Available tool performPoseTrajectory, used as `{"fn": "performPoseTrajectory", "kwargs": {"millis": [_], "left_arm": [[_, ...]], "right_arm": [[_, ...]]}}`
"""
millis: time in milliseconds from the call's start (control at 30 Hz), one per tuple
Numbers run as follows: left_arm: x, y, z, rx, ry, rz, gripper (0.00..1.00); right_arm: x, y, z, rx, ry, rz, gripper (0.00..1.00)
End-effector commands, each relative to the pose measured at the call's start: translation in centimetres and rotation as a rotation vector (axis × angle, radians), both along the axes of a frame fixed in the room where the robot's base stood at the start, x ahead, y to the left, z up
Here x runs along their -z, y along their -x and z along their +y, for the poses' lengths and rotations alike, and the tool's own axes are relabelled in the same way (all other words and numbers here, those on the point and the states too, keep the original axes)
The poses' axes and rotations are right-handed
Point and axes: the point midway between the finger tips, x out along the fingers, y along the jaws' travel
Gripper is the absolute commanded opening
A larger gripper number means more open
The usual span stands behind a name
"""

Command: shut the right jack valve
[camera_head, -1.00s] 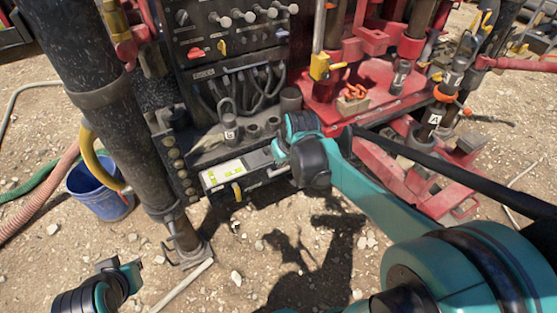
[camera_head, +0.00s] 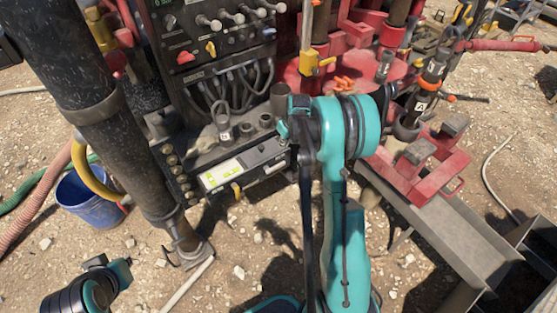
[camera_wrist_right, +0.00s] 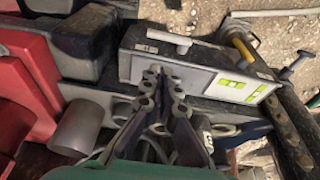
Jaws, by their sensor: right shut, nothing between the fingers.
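A dark valve box (camera_head: 245,172) with a pale front panel and yellow-green labels sits low on the rig. A yellow lever (camera_head: 236,192) hangs at its front; it also shows in the wrist view (camera_wrist_right: 242,48). A pale grey lever (camera_wrist_right: 168,37) sticks out from the box farther left in the wrist view. I cannot tell for sure which lever is the right jack valve. My right gripper (camera_wrist_right: 167,80) is shut and empty, its fingertips over the box's near edge, apart from both levers. In the head view my right arm mostly hides it.
A thick black post (camera_head: 120,140) stands left of the box, with a blue bucket (camera_head: 88,197) beyond it. Hoses and a control panel (camera_head: 215,40) rise behind. Red rig parts (camera_head: 430,165) and a grey metal trough (camera_head: 440,225) lie right. Gravel is open in front.

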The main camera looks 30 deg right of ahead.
Motion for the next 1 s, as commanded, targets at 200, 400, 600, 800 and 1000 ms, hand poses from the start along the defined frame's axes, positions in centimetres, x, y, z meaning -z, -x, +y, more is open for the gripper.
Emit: {"fn": "performPoseTrajectory", "kwargs": {"millis": [200, 400, 600, 800, 1000], "left_arm": [[0.1, 0.0, 0.0, 0.0, 0.0, 0.0, 0.0], [0.9, 0.0, 0.0, 0.0, 0.0, 0.0, 0.0], [2.5, 0.0, 0.0, 0.0, 0.0, 0.0, 0.0], [3.9, 0.0, 0.0, 0.0, 0.0, 0.0, 0.0], [5.1, 0.0, 0.0, 0.0, 0.0, 0.0, 0.0]], "right_arm": [[0.1, 0.0, 0.0, 0.0, 0.0, 0.0, 0.0], [2.0, -0.6, 0.1, 0.0, 0.0, 0.0, 0.0], [6.1, -1.8, 0.2, -0.001, 0.001, 0.0, 0.0], [10.1, -2.9, 0.3, -0.001, 0.001, 0.0, 0.0], [12.8, -2.9, 0.3, 0.0, 0.001, 0.0, 0.0]]}}
